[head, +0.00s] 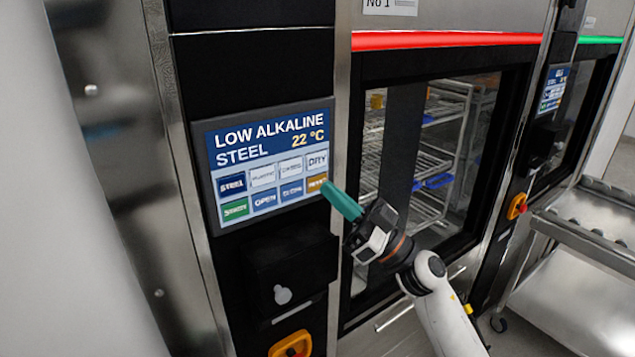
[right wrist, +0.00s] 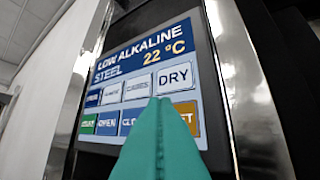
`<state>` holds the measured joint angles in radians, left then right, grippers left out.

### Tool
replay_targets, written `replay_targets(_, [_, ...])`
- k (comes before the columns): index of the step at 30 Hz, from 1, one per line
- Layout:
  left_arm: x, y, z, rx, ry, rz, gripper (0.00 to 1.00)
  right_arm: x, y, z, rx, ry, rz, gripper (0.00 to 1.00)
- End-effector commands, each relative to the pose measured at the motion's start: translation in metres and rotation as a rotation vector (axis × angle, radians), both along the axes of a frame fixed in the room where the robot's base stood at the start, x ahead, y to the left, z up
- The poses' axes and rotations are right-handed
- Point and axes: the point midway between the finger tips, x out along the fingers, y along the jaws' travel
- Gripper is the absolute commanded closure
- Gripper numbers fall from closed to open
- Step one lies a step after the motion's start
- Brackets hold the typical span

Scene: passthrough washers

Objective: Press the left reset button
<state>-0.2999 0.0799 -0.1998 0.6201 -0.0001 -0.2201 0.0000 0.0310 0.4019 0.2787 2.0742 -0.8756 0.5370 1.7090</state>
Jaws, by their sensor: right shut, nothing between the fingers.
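The left washer's touch panel (head: 270,165) reads "LOW ALKALINE STEEL 22 °C" and has two rows of buttons. The orange button (head: 316,184) at the bottom right of the panel is the likely reset button; its label is blurred and partly covered. My right gripper (head: 328,188) is shut and empty, its teal fingertips at the lower right of the panel over that button's edge. I cannot tell whether they touch it. In the right wrist view the panel (right wrist: 135,55) fills the middle, and the fingers hide part of the orange button (right wrist: 187,115). My left gripper is out of view.
A red light bar (head: 445,40) glows above the left washer's glass door, with wire racks (head: 425,160) inside. Below the panel are a black box (head: 290,275) and a yellow-orange switch (head: 291,345). A second washer with a green bar (head: 600,40) and a steel cart (head: 585,235) stand right.

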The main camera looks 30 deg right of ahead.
Motion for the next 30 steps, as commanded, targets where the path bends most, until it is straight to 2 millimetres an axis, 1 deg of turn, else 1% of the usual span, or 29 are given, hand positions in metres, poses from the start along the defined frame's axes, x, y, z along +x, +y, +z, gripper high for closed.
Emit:
replay_targets(8, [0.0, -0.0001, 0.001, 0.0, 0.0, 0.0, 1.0, 0.0009, 0.0, 0.0005, 0.0, 0.0, 0.0, 1.0])
replay_targets(16, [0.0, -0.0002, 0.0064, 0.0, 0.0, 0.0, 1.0, 0.0086, 0.0007, 0.0008, -0.001, 0.001, 0.0, 1.0])
replay_targets(30, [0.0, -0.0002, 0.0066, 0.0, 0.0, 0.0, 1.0, 0.0097, 0.0008, 0.0005, 0.0, 0.0, 0.0, 1.0])
